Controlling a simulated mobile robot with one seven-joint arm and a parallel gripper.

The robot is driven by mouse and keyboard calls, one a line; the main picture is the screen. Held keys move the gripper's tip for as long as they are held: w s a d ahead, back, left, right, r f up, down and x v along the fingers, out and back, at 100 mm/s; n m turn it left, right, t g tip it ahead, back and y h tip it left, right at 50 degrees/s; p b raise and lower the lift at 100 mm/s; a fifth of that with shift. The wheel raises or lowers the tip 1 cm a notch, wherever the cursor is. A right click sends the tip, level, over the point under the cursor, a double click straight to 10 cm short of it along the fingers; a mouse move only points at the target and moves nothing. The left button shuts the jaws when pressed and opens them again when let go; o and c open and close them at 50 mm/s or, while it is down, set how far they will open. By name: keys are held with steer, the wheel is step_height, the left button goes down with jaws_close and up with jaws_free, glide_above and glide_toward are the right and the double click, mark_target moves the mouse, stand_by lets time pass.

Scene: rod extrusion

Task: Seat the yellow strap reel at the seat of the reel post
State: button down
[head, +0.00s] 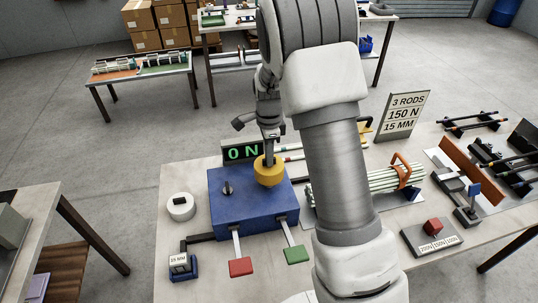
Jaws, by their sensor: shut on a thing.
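The yellow strap reel (269,176) is a short, thick cylinder at the right part of the blue box's top. My gripper (269,158) points down from above and is shut on the reel's upper middle. The blue box (240,206) stands on the table. I cannot make out the reel post or its seat; the reel or gripper may hide it. I cannot tell whether the reel rests on the box or is held slightly above it.
A small dark knob (228,188) stands on the box, left of the reel. A display reading "0 N" (242,151) is behind. Red (240,267) and green (295,255) paddles stick out in front. A white ring (181,207) lies left; bundled rods (370,181) lie right.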

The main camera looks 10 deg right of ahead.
steer(key=shift+f+b, duration=1.3)
steer(key=shift+f, duration=0.75)
steer(key=c, duration=0.8)
jaws_free()
steer(key=shift+c, duration=0.2)
step_height(320, 180, up, 18)
steer(key=shift+f, duration=0.25)
